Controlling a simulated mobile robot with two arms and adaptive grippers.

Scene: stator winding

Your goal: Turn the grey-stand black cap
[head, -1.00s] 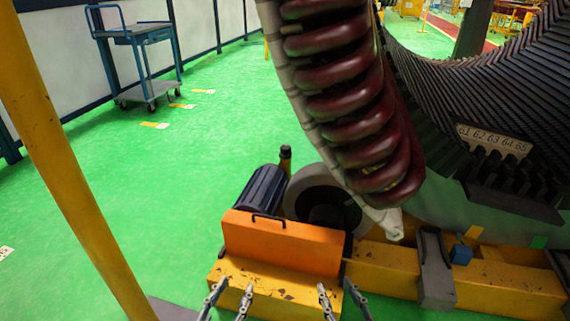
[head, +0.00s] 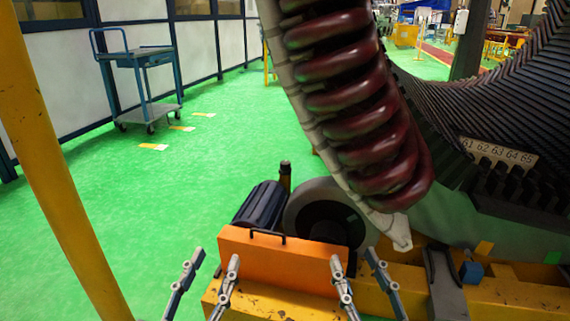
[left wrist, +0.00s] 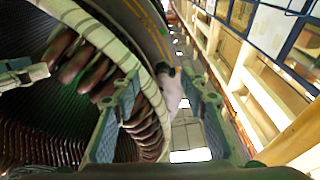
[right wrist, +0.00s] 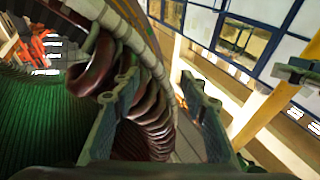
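I cannot make out a grey stand with a black cap for certain in any view. A dark upright post with a black top (head: 285,176) stands behind the orange block, but I cannot tell that it is grey. My left gripper (head: 217,259) is open and empty in front of the orange block's left part. My right gripper (head: 353,259) is open and empty in front of its right end. Both wrist views show two separated fingers with nothing between them, for the left gripper (left wrist: 163,82) and the right gripper (right wrist: 160,84).
The orange block (head: 280,262) sits on a yellow base, with a dark ribbed motor (head: 262,205) and a wheel (head: 322,199) behind. The large stator with dark red coils (head: 360,115) fills the right. A yellow pole (head: 62,165) stands left. Green floor is clear towards a blue cart (head: 146,92).

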